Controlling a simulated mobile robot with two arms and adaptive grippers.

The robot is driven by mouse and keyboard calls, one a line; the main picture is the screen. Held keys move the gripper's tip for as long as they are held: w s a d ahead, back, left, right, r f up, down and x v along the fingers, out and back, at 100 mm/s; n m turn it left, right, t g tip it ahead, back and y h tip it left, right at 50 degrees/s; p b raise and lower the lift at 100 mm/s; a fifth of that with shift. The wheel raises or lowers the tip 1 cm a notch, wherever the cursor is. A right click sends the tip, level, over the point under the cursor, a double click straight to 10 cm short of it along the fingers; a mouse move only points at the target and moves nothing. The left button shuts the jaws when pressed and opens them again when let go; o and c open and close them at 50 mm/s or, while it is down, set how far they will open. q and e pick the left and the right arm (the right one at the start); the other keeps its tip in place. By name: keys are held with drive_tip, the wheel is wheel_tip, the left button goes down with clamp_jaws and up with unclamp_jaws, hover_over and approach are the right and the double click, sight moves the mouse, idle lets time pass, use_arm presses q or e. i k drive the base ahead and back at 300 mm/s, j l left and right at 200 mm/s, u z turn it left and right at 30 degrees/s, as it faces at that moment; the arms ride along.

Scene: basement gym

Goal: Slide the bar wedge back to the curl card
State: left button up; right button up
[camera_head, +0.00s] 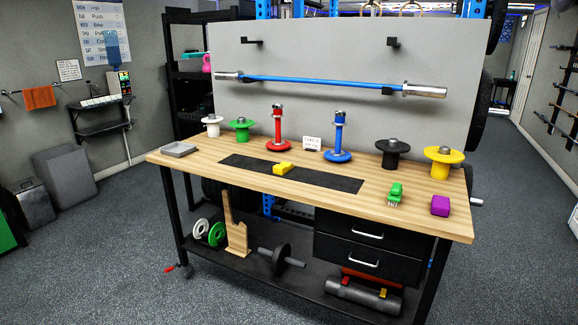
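A small yellow block (282,168), which looks like the bar wedge, sits on the black strip mat (335,181) near the middle of the wooden bench top (213,180). A small white card (312,143) with dark lettering stands behind it, between the red post stand (278,130) and the blue post stand (338,138). It appears to be the curl card, though the print is too small to read surely. The yellow block is apart from the card, nearer to me and to its left. Neither of my grippers is in view.
A grey tray (179,149) lies at the bench's left end. White (212,126), green (241,129), black (391,153) and yellow (441,161) discs stand along the back. A green brush-like item (395,194) and purple block (440,206) sit front right. The blue bar (315,82) hangs behind.

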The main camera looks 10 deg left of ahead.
sight(282, 169)
drive_tip(key=i+j, duration=0.25)
drive_tip(key=j, duration=0.15)
drive_tip(key=i+j, duration=0.25)
drive_tip(key=j, duration=0.15)
drive_tip(key=i+j+z, duration=0.1)
drive_tip(key=i+j, duration=0.15)
drive_tip(key=j, duration=0.15)
